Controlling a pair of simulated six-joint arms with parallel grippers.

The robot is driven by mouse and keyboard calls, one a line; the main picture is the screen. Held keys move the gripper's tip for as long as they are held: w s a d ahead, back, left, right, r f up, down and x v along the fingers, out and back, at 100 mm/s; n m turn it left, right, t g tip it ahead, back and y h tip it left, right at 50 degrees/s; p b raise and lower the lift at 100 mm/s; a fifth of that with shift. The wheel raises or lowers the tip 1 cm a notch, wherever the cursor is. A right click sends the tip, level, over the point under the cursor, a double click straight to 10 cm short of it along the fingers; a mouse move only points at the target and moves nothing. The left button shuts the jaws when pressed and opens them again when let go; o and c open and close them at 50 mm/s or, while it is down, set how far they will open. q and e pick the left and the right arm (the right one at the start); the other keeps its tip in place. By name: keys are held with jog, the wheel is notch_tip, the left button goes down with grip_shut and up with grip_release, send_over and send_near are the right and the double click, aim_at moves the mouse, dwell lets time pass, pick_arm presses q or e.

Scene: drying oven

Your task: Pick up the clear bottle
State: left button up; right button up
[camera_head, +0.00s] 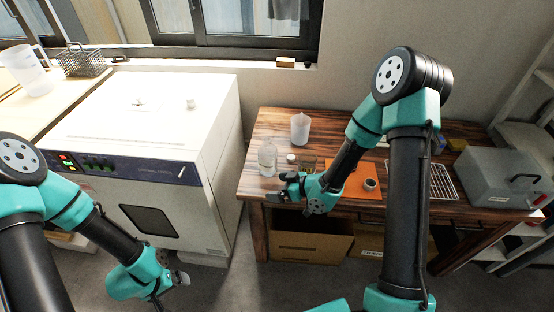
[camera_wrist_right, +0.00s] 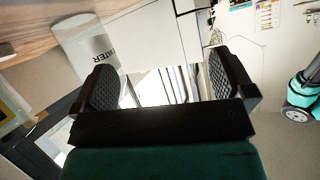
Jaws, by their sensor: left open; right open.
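The clear bottle (camera_head: 267,158) stands upright at the left end of the wooden table (camera_head: 262,128). In the right wrist view, a clear bottle with black lettering (camera_wrist_right: 88,50) shows at the upper left, beside one finger and apart from the gap between the fingers. My right gripper (camera_head: 283,186) is open and empty, just in front of the bottle at the table's front edge; its two fingers show in the right wrist view (camera_wrist_right: 165,85). My left gripper (camera_head: 184,280) is open and empty, low in front of the oven.
The white drying oven (camera_head: 150,110) stands left of the table. Near the bottle are a white plastic container (camera_head: 299,128) and a small white-capped jar (camera_head: 291,158). An orange mat (camera_head: 362,184), a wire rack (camera_head: 440,182) and a grey metal box (camera_head: 500,178) lie further right. Cardboard boxes (camera_head: 308,240) sit below.

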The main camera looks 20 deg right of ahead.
jog(key=t+h, duration=0.1)
jog(key=t, duration=0.1)
send_near(275, 157)
jog(key=v, duration=0.5)
jog(key=shift+w+a, duration=0.1)
jog(key=shift+w, duration=0.15)
jog(key=shift+w+f, duration=0.1)
jog(key=x, duration=1.2)
jog(key=shift+f, duration=0.1)
jog(key=shift+w, duration=0.1)
jog(key=shift+x, duration=2.5)
jog(key=shift+a, duration=0.15)
jog(key=shift+c, duration=0.4)
